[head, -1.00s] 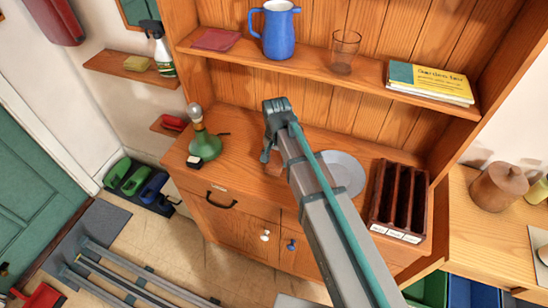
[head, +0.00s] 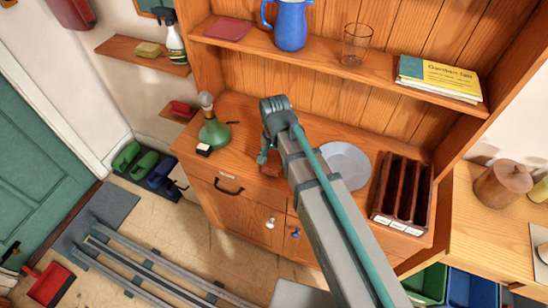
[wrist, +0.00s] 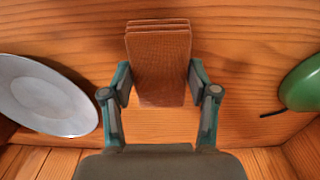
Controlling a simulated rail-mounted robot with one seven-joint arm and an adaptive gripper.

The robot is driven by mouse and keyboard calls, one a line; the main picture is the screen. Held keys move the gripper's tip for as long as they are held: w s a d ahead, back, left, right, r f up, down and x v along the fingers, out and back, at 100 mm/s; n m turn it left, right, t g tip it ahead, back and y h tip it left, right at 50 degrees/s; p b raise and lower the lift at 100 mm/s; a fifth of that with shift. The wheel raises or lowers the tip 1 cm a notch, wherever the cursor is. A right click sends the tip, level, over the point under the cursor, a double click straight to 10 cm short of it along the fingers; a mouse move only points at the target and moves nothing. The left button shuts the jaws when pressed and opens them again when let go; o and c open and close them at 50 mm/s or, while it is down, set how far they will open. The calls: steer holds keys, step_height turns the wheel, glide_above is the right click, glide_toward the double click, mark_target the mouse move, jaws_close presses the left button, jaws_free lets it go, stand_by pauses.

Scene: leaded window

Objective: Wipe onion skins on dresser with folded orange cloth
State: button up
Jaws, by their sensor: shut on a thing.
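My gripper (wrist: 158,84) is shut on the folded orange cloth (wrist: 158,50), a layered brown-orange pad standing out between the two fingers in the wrist view. In the head view my gripper (head: 266,150) is over the middle of the dresser top (head: 245,150), between the green lamp-like object and the grey plate. A small part of the cloth (head: 270,170) shows below the fingers there. I cannot tell whether the cloth touches the wood. I can make out no onion skins in either view; my arm and the cloth hide part of the dresser top.
A grey plate (head: 346,164) lies right of my arm, with a dark slotted rack (head: 402,190) beyond it. A green round-bodied object (head: 214,133) and a small black-and-white block (head: 203,150) stand left. Above, a shelf (head: 325,65) holds a blue jug (head: 290,25) and a glass (head: 355,45).

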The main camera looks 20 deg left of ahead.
steer(key=shift+r+p, duration=1.6)
steer(key=shift+r, duration=1.05)
